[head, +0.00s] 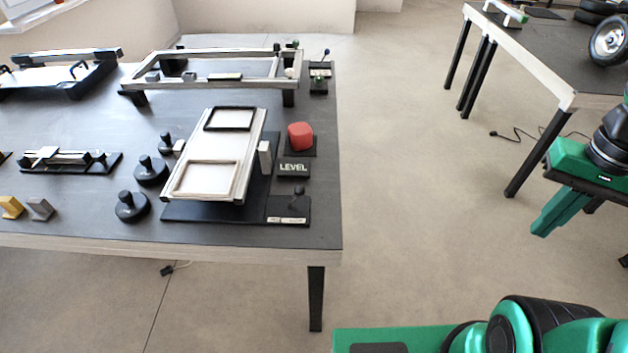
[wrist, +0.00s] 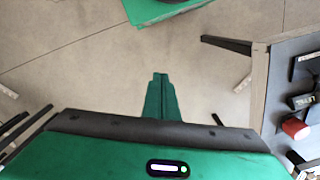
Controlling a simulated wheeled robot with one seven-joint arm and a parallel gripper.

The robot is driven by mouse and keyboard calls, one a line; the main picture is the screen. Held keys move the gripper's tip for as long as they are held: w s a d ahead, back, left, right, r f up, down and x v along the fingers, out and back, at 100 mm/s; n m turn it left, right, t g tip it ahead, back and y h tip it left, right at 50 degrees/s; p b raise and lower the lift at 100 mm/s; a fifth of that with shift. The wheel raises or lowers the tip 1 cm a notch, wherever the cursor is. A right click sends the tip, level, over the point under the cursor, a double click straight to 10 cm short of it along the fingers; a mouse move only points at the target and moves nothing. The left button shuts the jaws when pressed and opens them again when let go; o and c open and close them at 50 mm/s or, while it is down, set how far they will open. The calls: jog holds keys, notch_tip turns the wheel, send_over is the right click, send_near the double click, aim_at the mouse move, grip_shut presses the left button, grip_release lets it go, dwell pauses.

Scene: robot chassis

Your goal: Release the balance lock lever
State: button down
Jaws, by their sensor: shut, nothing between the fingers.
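A balance platform with a pale, tilted top (head: 254,126) and two square frames stands near the right end of the dark table. A small black lever with a round knob (head: 298,194) stands on the base plate at its front right corner. The plate's label is too small to read, so I cannot confirm this is the lock lever. My gripper (head: 541,232) hangs over open floor, well right of the table. Its green fingers are together and empty in the wrist view (wrist: 158,78).
A red block (head: 300,136) and a LEVEL sign (head: 293,168) sit beside the platform. Black round weights (head: 132,207) stand to its left. A metal frame (head: 213,81) is behind. A second table (head: 545,50) stands at the back right. Bare floor lies between the tables.

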aim_at(296, 195)
jog(key=w+a+f+n+y, duration=0.35)
jog(key=w+a, duration=0.75)
jog(key=w, duration=0.4)
jog(key=w+a+n+g+y, duration=0.1)
jog(key=w+a, duration=0.3)
jog(key=a, duration=0.4)
jog(key=w+a+f+n+g+y, duration=0.1)
jog(key=w+a+n+y, duration=0.3)
jog(key=a, duration=0.4)
jog(key=shift+g+y, duration=0.3)
jog(key=shift+y, duration=0.05)
jog(key=shift+a, duration=0.1)
jog(key=x, duration=1)
jog(key=shift+s, duration=0.1)
jog(key=a, duration=0.3)
jog(key=shift+s+r, duration=0.1)
jog(key=shift+s, duration=0.25)
jog(key=shift+s+a+r, duration=0.1)
jog(key=shift+a, duration=0.3)
jog(key=shift+r, duration=0.15)
